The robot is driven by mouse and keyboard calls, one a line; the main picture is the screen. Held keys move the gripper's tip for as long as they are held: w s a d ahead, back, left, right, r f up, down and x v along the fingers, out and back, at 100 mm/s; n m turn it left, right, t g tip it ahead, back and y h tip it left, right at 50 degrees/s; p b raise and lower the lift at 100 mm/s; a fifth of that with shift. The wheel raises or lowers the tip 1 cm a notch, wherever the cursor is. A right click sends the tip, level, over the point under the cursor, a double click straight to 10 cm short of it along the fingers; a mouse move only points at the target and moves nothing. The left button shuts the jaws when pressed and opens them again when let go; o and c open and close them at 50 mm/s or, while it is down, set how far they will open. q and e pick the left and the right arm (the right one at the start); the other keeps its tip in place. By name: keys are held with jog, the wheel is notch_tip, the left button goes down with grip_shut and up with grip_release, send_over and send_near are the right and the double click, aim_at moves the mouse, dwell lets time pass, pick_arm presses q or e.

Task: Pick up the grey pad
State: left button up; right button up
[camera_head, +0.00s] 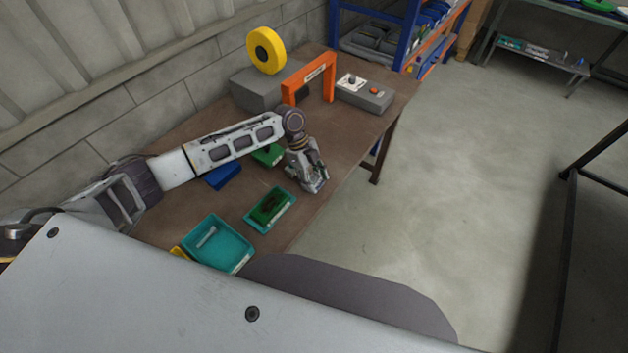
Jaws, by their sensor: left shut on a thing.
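My left gripper (317,184) is low over the right edge of the brown table (310,212), pointing down. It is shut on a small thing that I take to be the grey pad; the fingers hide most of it. I cannot tell whether the pad touches the table. My right gripper is not in view.
A teal tray with a green board (269,207) lies close in front of the gripper. A teal bin (222,262) holding a small light piece is nearer. A blue bin (223,176) and a green item (268,156) are by my arm. An orange frame (331,77) and grey control box (365,95) stand behind.

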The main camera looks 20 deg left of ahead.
aim_at(314, 178)
pick_arm(q)
jog(key=shift+r, duration=0.1)
jog(key=shift+r+b, duration=0.6)
jog(key=shift+r, duration=4.35)
jog(key=o, duration=0.5)
jog(key=c, duration=0.4)
